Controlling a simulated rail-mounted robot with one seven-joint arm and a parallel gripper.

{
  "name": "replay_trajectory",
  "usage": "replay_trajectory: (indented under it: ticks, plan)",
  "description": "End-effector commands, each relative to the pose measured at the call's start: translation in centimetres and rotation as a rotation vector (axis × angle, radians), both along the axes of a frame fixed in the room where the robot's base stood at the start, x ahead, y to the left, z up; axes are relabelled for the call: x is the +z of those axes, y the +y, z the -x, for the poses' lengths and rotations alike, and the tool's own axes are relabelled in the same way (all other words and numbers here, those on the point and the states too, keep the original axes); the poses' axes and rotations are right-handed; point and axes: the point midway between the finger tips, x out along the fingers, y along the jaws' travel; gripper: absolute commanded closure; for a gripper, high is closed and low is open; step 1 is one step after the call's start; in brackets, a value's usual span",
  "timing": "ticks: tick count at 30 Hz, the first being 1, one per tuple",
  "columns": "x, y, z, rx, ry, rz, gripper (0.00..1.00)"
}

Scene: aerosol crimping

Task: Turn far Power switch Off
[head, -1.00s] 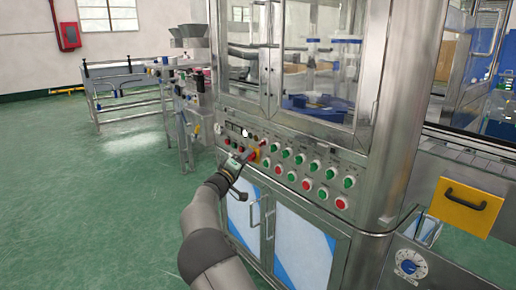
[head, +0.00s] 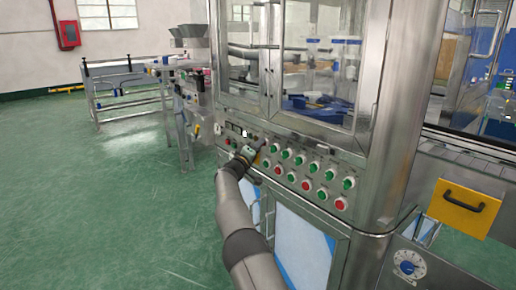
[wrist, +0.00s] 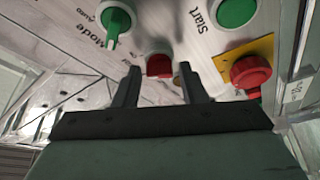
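My gripper (head: 252,152) is at the left end of the machine's control panel (head: 297,165) in the head view. In the wrist view my gripper (wrist: 158,70) has its two fingers apart, with nothing held between them. A red control (wrist: 158,64) shows beyond the gap between the fingertips; contact cannot be told. A green knob (wrist: 115,20) marked Mode and Auto is at the upper left, and a green button (wrist: 235,11) marked Start is at the upper right. No Power label is readable, so I cannot tell which control is the far Power switch.
A red mushroom button (wrist: 249,73) on a yellow plate is close to the right finger. Several green and red controls (head: 307,186) run along the panel to the right. A yellow drawer front (head: 464,206) with a black handle is farther right. Green floor (head: 90,210) is clear at left.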

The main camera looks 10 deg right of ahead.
Motion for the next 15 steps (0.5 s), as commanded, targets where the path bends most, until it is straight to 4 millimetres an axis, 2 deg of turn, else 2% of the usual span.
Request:
replay_trajectory:
  ticks: [1, 3, 15]
  plan:
    - [0.01, 0.01, 0.01, 0.0, 0.0, 0.0, 0.78]
    - [0.01, 0.01, 0.01, 0.0, 0.0, 0.0, 0.97]
    - [0.21, 0.02, 0.04, 0.001, 0.043, 0.025, 0.97]
